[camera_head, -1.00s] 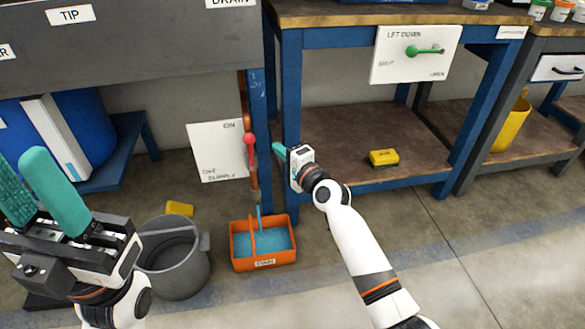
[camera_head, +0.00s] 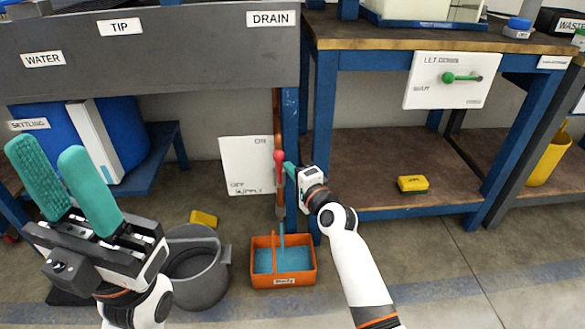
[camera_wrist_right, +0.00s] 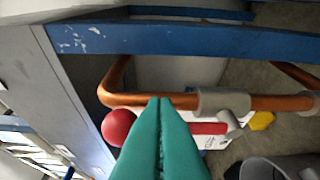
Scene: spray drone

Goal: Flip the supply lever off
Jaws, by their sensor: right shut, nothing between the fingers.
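The supply lever has a red ball knob (camera_head: 280,156) and a red handle; it stands with its knob up near the ON mark of the white supply panel (camera_head: 247,165). In the right wrist view, the knob (camera_wrist_right: 118,127) is left of my fingers and the red handle (camera_wrist_right: 208,128) shows to their right, passing behind them. My right gripper (camera_head: 289,168) is shut and empty, just right of the lever and slightly below the knob; its fingertips (camera_wrist_right: 160,100) overlap the lever, and I cannot tell whether they touch. My left gripper (camera_head: 48,150) is open and empty, far left.
A copper pipe (camera_wrist_right: 270,102) with a grey valve body (camera_wrist_right: 222,100) runs beside the blue table leg (camera_head: 291,120). An orange crate (camera_head: 258,281) stands below the pipe, with a grey bucket (camera_head: 203,285) to its left. A let-down panel (camera_head: 425,75) with a green lever hangs right.

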